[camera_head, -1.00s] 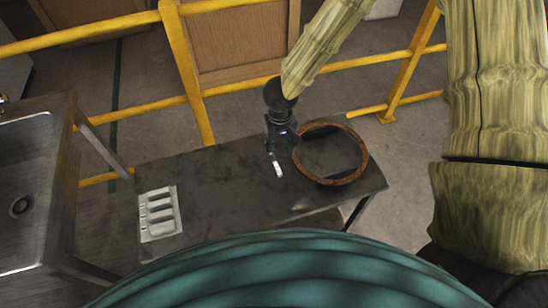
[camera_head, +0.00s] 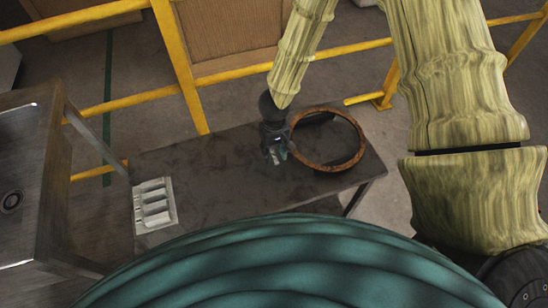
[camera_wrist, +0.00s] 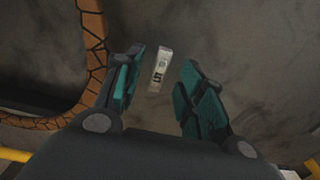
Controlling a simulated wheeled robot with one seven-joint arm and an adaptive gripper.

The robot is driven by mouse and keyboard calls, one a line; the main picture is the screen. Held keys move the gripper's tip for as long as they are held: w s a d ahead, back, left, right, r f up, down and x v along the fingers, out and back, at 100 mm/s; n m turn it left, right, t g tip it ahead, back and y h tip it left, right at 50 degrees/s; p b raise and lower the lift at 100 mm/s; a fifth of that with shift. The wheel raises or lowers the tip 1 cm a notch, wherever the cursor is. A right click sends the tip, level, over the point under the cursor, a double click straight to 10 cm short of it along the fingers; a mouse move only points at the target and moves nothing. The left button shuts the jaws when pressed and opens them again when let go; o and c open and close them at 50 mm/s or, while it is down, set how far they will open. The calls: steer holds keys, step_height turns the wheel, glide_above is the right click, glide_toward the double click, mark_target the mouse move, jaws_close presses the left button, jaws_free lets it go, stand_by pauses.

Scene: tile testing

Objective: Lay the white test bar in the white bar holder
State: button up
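The white test bar (camera_wrist: 160,72) shows in the wrist view between my two teal fingers, with a gap on each side. It has a dark mark on its near end and appears to lie on the dark table top. My gripper (camera_wrist: 161,88) is open around it. In the head view my gripper (camera_head: 275,155) points down at the table, left of the brown ring, and mostly hides the bar. The white bar holder (camera_head: 154,205), a tray with several slots, sits at the table's left end.
The dark table (camera_head: 220,180) is clear between my gripper and the holder. A brown cracked-pattern ring (camera_head: 328,167) lies close to the right of my gripper. A metal sink (camera_head: 30,190) stands left of the table. Yellow railing (camera_head: 180,65) runs behind.

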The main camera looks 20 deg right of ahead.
steer(key=shift+f, duration=0.85)
steer(key=shift+s, duration=0.1)
jaws_close()
steer(key=shift+r, duration=0.15)
